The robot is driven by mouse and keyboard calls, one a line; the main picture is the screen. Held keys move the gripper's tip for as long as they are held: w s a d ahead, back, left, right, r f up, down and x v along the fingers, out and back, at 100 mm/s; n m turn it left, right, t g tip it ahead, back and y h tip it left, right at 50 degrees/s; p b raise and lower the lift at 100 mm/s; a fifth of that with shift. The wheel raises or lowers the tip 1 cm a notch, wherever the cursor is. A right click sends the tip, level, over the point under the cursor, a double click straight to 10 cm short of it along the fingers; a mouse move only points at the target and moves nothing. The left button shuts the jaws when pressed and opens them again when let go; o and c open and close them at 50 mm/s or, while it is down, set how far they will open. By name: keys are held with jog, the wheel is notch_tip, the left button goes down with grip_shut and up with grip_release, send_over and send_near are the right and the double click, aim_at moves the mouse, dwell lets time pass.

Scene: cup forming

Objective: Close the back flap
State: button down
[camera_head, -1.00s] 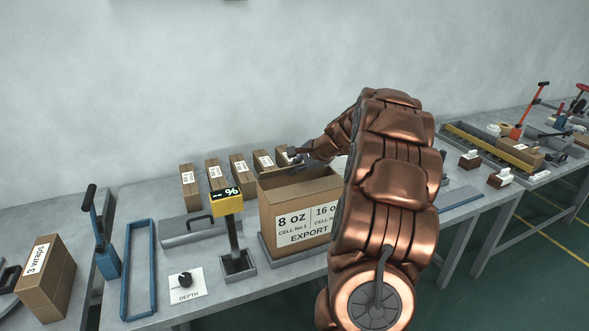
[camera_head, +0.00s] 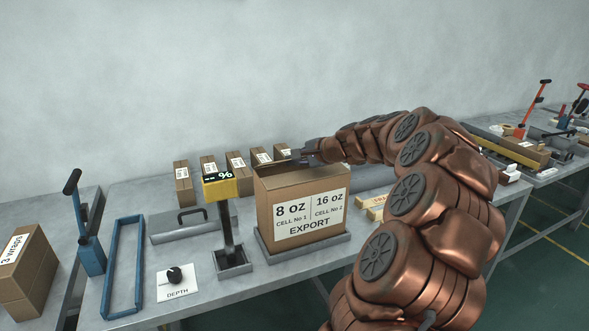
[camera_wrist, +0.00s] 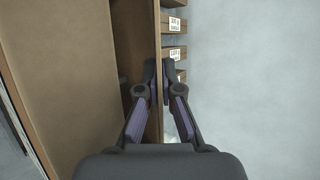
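The brown carton (camera_head: 265,210), marked 8 oz, 16 oz and EXPORT, stands on a grey base tray on the bench. A broad brown panel (camera_wrist: 55,60) covers most of its top in the wrist view. A dark gap lies between that panel and a thin upright brown panel (camera_wrist: 157,40) along the back edge, which looks like the back flap or back wall. My gripper (camera_wrist: 159,80) has one fingertip on each side of this thin panel. The fingertips are close together, but whether they grip it is unclear. In the head view my gripper (camera_head: 305,157) is at the carton's back edge.
A yellow display post (camera_head: 221,188) stands just left of the carton. Several small labelled boxes (camera_head: 208,168) line the bench behind it. A blue frame (camera_head: 123,265) and a depth knob (camera_head: 174,275) lie further left. The wall is close behind.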

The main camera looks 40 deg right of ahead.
jog(key=shift+f+t+b, duration=0.15)
jog(key=shift+t+b, duration=0.15)
jog(key=shift+b, duration=0.3)
jog(key=c, duration=1.4)
grip_release()
jog(key=shift+o, duration=0.2)
jog(key=shift+p, duration=0.35)
